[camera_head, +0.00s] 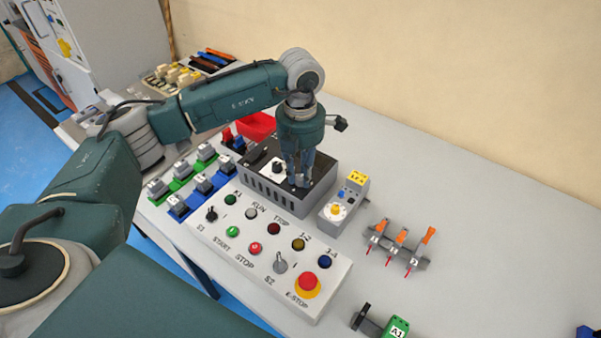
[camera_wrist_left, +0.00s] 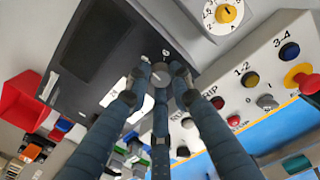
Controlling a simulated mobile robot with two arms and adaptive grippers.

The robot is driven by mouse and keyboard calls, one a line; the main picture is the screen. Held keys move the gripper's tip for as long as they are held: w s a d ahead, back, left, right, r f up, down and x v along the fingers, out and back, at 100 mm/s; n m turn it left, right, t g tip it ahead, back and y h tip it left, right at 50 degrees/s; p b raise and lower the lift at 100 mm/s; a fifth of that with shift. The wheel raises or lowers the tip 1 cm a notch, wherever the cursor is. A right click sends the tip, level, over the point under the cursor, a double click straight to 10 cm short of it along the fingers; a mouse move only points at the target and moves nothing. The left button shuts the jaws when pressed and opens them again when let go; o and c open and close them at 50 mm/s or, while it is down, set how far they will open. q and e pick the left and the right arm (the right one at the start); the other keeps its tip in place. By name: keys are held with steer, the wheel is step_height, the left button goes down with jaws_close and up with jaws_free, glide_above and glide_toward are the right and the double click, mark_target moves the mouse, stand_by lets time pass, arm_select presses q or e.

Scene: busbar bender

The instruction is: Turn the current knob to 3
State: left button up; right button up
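My left gripper (camera_head: 298,184) points straight down over the black top of a grey slotted box (camera_head: 272,197). In the left wrist view its three fingers (camera_wrist_left: 160,76) come together around a small grey round part on that top. I cannot tell whether they grip it. A black knob on a white plate (camera_head: 278,168) sits beside the fingers on the same box. A yellow knob (camera_head: 336,209) on a white dial marked with numbers and an A is on a small grey unit to the right; it shows in the left wrist view (camera_wrist_left: 227,13). My right gripper is not in view.
A control panel (camera_head: 318,301) with buttons, lamps and a red E-stop (camera_head: 308,284) lies in front. Green and blue terminal blocks (camera_head: 187,188) and a red bin (camera_head: 257,125) are at left. Orange-handled switches (camera_head: 397,244) stand at right. The table is clear toward the wall at right.

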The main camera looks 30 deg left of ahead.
mark_target(301, 177)
arm_select(q)
steer(key=shift+o, duration=1.4)
step_height(301, 177, up, 12)
